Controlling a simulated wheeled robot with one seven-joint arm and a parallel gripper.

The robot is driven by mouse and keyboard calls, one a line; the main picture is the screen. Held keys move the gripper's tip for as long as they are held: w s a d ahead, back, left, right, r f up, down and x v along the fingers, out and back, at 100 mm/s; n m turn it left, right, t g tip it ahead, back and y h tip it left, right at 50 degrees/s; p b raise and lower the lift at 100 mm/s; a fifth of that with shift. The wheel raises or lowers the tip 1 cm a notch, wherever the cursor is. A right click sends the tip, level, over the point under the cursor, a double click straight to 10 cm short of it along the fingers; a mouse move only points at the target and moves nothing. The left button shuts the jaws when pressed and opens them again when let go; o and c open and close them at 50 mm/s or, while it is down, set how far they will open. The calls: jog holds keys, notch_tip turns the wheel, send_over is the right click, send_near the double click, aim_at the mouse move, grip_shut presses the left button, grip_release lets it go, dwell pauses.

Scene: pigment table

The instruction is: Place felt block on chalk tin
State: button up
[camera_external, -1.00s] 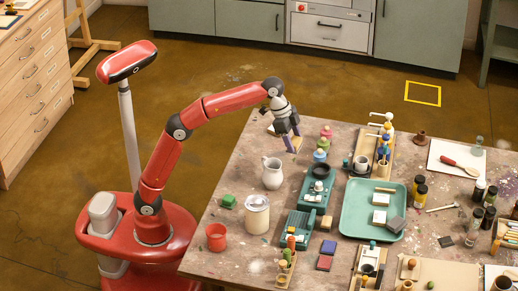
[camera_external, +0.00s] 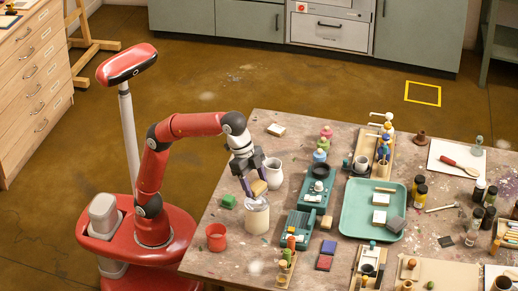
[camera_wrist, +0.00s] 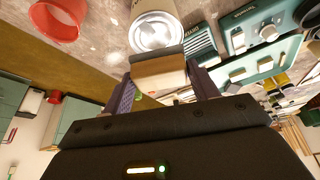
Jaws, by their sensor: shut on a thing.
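My gripper (camera_external: 257,184) is shut on the felt block (camera_external: 259,188), a tan block with a darker brown face. The block also shows between my two fingers in the wrist view (camera_wrist: 158,72). The chalk tin (camera_external: 257,220) is a cream cylinder with a silvery lid, upright on the table. In the wrist view the tin's lid (camera_wrist: 154,32) shows just past the block. I cannot tell whether block and lid touch.
A white jug (camera_external: 273,175) stands close behind the tin. A teal tray (camera_external: 352,222) lies further right.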

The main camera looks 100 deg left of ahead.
aim_at(255, 191)
jog(key=shift+f+b, duration=0.7)
jog(key=shift+f, duration=1.25)
jog(key=shift+f, duration=0.1)
jog(key=o, duration=1)
jog(key=shift+c, duration=0.2)
jog(key=shift+r, duration=0.35)
jog(key=p+v, duration=0.4)
jog(key=v, duration=0.7)
jog(key=shift+s+r, duration=0.25)
